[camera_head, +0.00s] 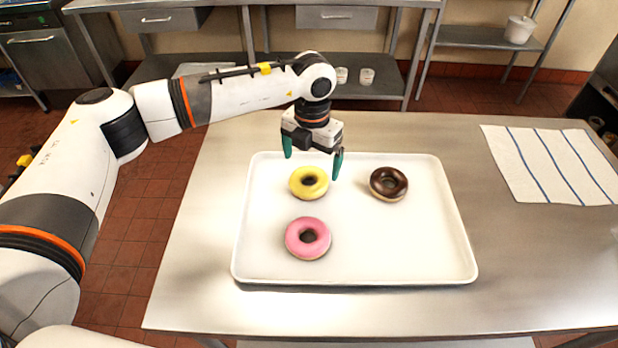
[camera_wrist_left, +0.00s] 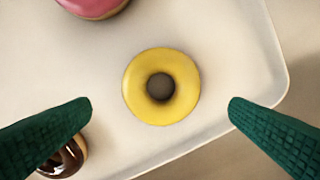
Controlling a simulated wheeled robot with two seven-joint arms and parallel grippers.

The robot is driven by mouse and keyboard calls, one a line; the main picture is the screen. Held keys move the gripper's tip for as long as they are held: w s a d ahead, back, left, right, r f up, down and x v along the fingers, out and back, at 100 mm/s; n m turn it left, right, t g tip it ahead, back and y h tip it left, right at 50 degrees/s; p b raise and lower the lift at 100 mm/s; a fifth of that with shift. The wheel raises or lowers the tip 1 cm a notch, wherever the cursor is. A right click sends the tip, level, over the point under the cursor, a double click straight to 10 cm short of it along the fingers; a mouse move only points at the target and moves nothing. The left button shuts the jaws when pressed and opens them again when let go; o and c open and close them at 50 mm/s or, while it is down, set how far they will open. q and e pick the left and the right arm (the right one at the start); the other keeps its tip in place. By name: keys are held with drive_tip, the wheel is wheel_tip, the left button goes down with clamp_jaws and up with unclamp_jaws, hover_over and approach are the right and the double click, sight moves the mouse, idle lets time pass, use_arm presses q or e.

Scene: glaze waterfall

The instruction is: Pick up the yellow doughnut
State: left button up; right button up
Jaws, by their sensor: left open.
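The yellow doughnut (camera_head: 309,183) lies flat in the back left part of a white tray (camera_head: 390,262). My left gripper (camera_head: 314,158) is open above the tray's back edge, over the doughnut, with its green fingers pointing down. In the left wrist view the yellow doughnut (camera_wrist_left: 161,86) sits centred ahead of the gap between the two green fingertips (camera_wrist_left: 160,107), apart from both. Nothing is held. My right gripper does not show.
A pink doughnut (camera_head: 308,238) lies in front of the yellow one, and a chocolate doughnut (camera_head: 388,184) lies to its right. The tray's right side is bare. A striped cloth (camera_head: 553,165) lies at the right of the steel table (camera_head: 195,262).

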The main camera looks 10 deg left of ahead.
sight(310, 176)
use_arm(q)
drive_tip(key=f+p, duration=0.1)
drive_tip(key=f, duration=0.1)
drive_tip(key=f+p, duration=0.1)
drive_tip(key=f, duration=0.2)
drive_tip(key=shift+s+a+f, duration=0.15)
drive_tip(key=shift+a+f, duration=0.05)
drive_tip(key=shift+f, duration=0.25)
drive_tip(key=c, duration=0.9)
drive_tip(key=shift+r, duration=0.1)
